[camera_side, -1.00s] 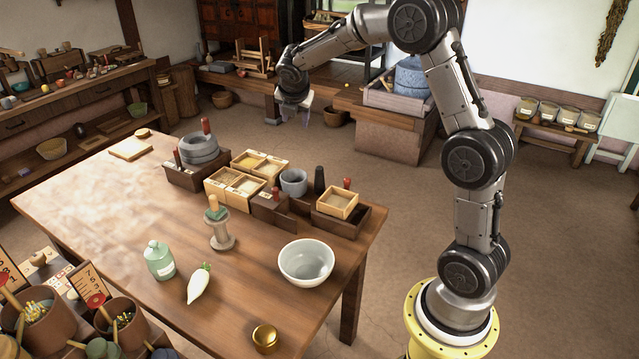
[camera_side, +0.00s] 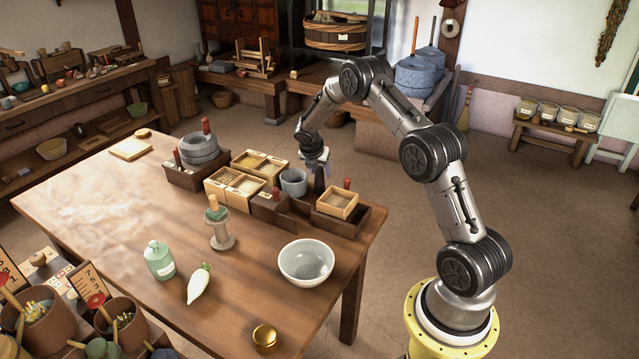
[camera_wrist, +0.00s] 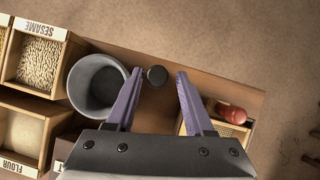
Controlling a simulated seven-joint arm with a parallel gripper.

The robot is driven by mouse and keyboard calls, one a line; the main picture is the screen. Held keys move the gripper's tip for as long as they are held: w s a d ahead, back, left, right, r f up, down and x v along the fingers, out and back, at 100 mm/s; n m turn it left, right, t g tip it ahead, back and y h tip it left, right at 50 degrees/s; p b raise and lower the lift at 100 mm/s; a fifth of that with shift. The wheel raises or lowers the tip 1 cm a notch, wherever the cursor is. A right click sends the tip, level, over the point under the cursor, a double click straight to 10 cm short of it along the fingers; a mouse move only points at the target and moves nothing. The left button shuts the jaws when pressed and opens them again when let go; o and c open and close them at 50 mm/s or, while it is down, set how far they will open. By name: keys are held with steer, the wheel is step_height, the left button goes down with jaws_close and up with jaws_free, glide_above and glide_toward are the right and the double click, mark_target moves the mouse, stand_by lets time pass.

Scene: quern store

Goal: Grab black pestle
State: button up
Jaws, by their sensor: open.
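The black pestle (camera_side: 319,184) stands upright in the wooden tray at the far right of the table, just right of the grey mortar (camera_side: 293,182). In the wrist view the black pestle (camera_wrist: 157,76) shows as a dark round top. My gripper (camera_side: 318,162) is open right above the pestle, its lower part overlapping the pestle's top in the side view. In the wrist view the two purple fingers of my gripper (camera_wrist: 158,73) are apart, with the pestle top between their tips. I cannot tell whether either finger touches it.
The grey mortar (camera_wrist: 97,84) is close by the left finger. A red-knobbed tool (camera_wrist: 230,113) lies right of the right finger. Wooden boxes labelled sesame (camera_wrist: 38,60) and flour (camera_wrist: 20,135) stand at left. A white bowl (camera_side: 306,262) is nearer the front.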

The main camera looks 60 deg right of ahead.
mark_target(321, 178)
steer(key=shift+x, duration=2.8)
steer(key=shift+w+a, duration=0.1)
steer(key=shift+a, duration=0.05)
jaws_close()
